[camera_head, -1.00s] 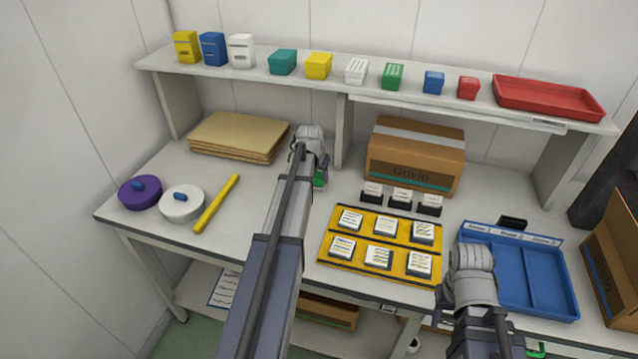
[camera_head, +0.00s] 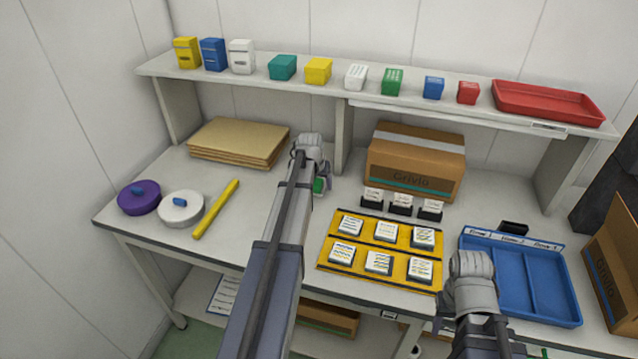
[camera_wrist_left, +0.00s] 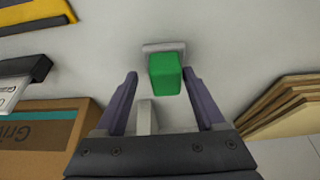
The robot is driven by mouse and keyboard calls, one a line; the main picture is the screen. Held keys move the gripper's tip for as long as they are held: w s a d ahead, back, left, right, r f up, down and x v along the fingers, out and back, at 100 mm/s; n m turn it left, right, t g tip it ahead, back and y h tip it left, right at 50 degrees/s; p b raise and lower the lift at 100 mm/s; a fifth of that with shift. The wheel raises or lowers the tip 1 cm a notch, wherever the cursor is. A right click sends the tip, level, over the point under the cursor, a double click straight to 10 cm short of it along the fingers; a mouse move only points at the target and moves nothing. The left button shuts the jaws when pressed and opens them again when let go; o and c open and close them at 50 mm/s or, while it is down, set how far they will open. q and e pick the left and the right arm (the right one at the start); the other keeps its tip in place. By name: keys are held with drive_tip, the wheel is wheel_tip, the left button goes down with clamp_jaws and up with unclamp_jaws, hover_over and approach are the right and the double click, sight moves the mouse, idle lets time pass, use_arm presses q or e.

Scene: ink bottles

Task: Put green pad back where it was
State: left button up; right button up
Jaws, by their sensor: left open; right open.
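The green pad (camera_wrist_left: 165,75) shows in the left wrist view on a pale grey base against the white worktop. It sits between and slightly ahead of the tips of my left gripper (camera_wrist_left: 160,82). The two fingers are spread, with a gap on each side of the pad. In the head view a small piece of the green pad (camera_head: 319,185) shows beside my left gripper (camera_head: 322,177), left of the cardboard box; the wrist hides much of it. My right gripper (camera_head: 445,297) is mostly hidden behind its own wrist, near the yellow tray's right corner.
A yellow tray (camera_head: 381,244) holds several white-topped pads. Several black stands (camera_head: 401,209) are behind it. A cardboard box (camera_head: 415,165) stands close on the right, and flat cardboard sheets (camera_head: 237,142) lie on the left. A blue tray (camera_head: 545,290) is at right; a shelf runs above.

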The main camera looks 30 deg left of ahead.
use_arm(q)
drive_tip(key=p+v, duration=1.1)
drive_tip(key=v, duration=0.1)
drive_tip(key=shift+r, duration=0.15)
drive_tip(key=s+d+f+m+g, duration=0.15)
drive_tip(key=s+d, duration=0.25)
drive_tip(key=d, duration=0.7)
drive_tip(key=s+d+m+g, duration=0.15)
drive_tip(key=s+d, duration=0.25)
drive_tip(key=d, duration=0.7)
drive_tip(key=s+d+m+g, duration=0.1)
drive_tip(key=s+d+m, duration=0.2)
drive_tip(key=s+d, duration=1.1)
drive_tip(key=shift+s+m+g, duration=0.3)
drive_tip(key=shift+s, duration=0.15)
